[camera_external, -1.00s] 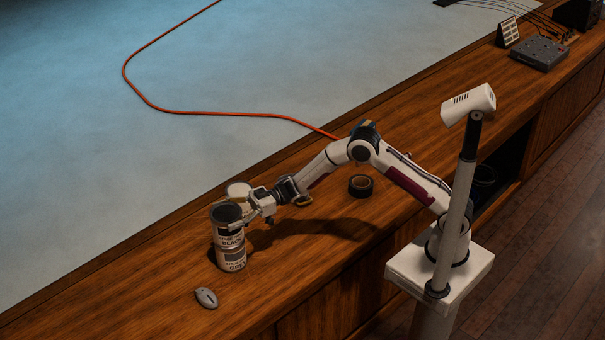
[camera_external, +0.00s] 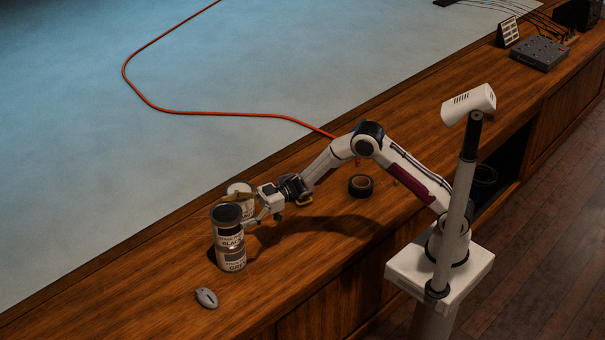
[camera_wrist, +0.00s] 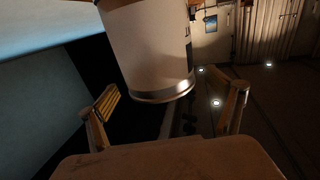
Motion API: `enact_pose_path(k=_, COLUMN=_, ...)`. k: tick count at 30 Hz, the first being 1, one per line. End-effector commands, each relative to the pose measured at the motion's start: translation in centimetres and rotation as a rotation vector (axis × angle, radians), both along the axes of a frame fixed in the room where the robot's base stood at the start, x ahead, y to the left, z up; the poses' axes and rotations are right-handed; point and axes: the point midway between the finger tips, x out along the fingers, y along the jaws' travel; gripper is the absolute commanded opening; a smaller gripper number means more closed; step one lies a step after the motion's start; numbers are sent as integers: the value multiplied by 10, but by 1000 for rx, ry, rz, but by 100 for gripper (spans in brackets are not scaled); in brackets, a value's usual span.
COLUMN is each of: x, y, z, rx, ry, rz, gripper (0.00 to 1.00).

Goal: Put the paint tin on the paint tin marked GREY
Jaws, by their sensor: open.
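The paint tin marked BLACK (camera_external: 229,233) stands upright on the paint tin marked GREY (camera_external: 232,261) near the left end of the wooden desk. The two look stacked in line. My gripper (camera_external: 253,209) is open, just right of the BLACK tin's upper part. In the wrist view, a pale tin with a metal rim (camera_wrist: 155,55) shows ahead between the spread fingers of my gripper (camera_wrist: 174,98), with a gap on both sides. The GREY tin cannot be made out in that view.
Another pale tin (camera_external: 239,188) stands behind the stack, partly hidden by my gripper. A grey mouse (camera_external: 206,298) lies in front. A dark tape roll (camera_external: 360,186) lies to the right. An orange cable (camera_external: 200,113) crosses the blue floor and reaches the desk.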

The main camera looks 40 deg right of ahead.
Motion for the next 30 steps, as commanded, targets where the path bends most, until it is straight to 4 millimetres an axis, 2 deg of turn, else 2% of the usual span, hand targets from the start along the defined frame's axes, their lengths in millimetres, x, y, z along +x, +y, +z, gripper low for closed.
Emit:
enact_pose_path(k=9, x=-11, y=-47, z=0, rx=-1, ry=0, rz=-2, gripper=93)
enact_pose_path(k=15, x=-17, y=-71, z=0, rx=0, ry=-1, rz=-1, gripper=93)
enact_pose_path(k=21, x=-20, y=-83, z=0, rx=1, ry=-1, rz=0, gripper=93)
enact_pose_path(k=30, x=-21, y=-85, z=0, rx=1, ry=-1, rz=1, gripper=93)
